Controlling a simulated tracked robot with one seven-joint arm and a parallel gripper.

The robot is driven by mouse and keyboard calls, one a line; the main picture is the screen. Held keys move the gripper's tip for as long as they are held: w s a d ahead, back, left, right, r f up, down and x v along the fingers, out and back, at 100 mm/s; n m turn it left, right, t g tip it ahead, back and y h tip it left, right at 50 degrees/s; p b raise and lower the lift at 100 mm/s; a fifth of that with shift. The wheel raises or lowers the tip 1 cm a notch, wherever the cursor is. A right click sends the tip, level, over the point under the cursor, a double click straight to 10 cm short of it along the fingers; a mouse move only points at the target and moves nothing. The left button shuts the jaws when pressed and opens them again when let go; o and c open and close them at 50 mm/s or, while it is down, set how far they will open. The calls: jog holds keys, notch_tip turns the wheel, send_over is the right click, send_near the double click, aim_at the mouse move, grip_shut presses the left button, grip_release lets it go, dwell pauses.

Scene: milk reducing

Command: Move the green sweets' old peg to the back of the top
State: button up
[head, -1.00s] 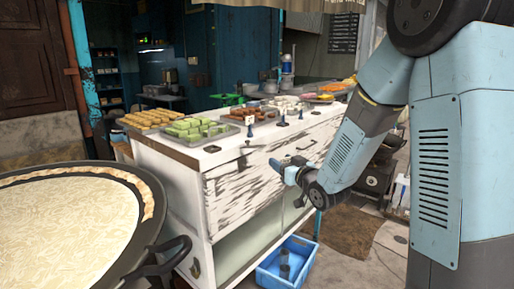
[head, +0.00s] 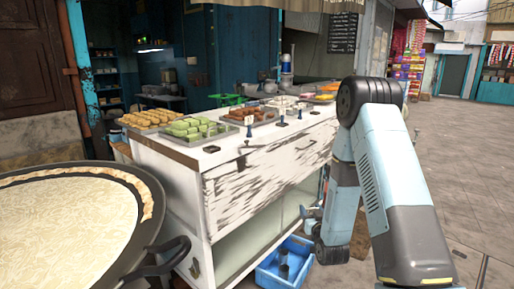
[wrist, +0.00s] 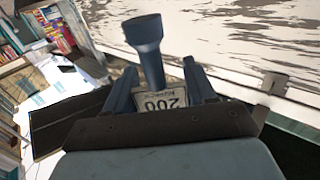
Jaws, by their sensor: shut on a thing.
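My gripper (wrist: 160,78) is shut on a dark blue-grey peg (wrist: 147,42) with a round head. A card marked 200 (wrist: 161,101) shows upside down between the fingers. In the head view my gripper (head: 310,216) is low beside the counter's front, right of the blue crate, and partly hidden by my arm. The held peg cannot be made out there. The green sweets (head: 195,129) lie in a tray on the counter top (head: 180,147). A dark peg with a white tag (head: 249,128) stands on the top near the brown sweets.
The blue crate (head: 262,280) below the counter holds dark peg-like things (head: 284,268). More pegs (head: 281,119) stand along the counter's front edge. A large pan (head: 70,225) is at the left. The paved street (head: 465,160) at the right is open.

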jog(key=w+d+f+m+h, duration=0.1)
jog(key=d+f, duration=0.2)
jog(key=f, duration=0.3)
jog(key=shift+h, duration=0.4)
jog(key=shift+d+r, duration=0.15)
